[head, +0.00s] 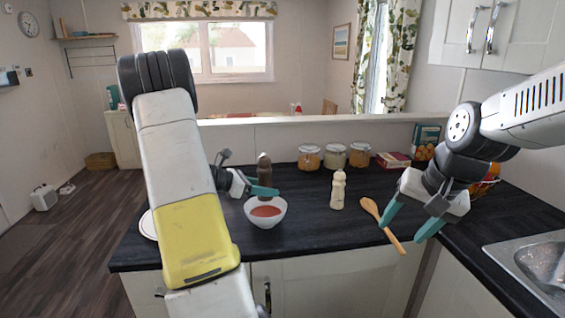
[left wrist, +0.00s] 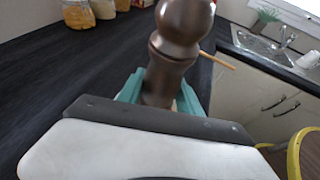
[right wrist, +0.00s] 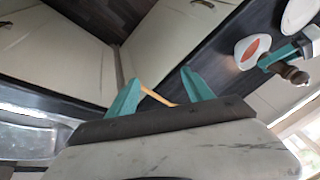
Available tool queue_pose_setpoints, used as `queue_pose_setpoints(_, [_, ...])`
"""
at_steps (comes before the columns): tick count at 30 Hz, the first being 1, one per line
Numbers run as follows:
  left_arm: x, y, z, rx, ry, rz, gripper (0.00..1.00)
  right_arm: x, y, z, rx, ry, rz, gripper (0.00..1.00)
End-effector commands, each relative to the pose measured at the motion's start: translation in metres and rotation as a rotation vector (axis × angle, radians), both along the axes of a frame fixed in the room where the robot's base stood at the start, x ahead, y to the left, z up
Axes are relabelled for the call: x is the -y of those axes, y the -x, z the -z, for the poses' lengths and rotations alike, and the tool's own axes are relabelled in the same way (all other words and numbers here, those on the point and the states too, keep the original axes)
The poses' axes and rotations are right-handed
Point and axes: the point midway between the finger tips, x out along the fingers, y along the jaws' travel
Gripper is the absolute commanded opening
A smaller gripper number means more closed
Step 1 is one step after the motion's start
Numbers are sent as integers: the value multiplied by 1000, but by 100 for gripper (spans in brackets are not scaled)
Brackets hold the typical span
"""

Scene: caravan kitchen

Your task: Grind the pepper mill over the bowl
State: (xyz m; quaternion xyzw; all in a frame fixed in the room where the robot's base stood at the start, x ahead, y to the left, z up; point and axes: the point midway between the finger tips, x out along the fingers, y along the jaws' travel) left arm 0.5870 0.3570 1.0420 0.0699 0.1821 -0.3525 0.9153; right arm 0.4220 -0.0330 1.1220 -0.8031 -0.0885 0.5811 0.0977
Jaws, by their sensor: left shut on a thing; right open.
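The dark brown pepper mill (head: 264,168) stands upright in my left gripper (head: 263,191), whose teal fingers are shut around its lower body. The mill fills the upper middle of the left wrist view (left wrist: 176,40), between the fingers. The white bowl (head: 265,219) with red-orange contents sits on the dark counter just below the mill and gripper. Both also show in the right wrist view, the bowl (right wrist: 242,62) beside the mill (right wrist: 294,76). The mill's bottom end is hidden by the fingers. My right gripper (head: 408,231) is open and empty above the counter's front right.
A wooden spoon (head: 371,208) lies near the right gripper. Several lidded jars (head: 334,156) and boxes line the back. A white plate (head: 148,226) is partly hidden behind my left arm. A sink (head: 535,263) is at right.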

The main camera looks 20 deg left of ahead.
Motion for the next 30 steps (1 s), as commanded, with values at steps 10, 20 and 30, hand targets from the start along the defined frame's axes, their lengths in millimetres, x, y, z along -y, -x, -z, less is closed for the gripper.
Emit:
queue_pose_setpoints(10, [0,0,0,1,1,0,3,-106,-35,59,-232,-210,33,60])
queue_pose_setpoints(20, [0,0,0,1,1,0,3,-208,-48,83,-493,-501,127,60])
queue_pose_setpoints(30, [0,0,0,1,1,0,3,-287,-75,56,-814,-867,299,60])
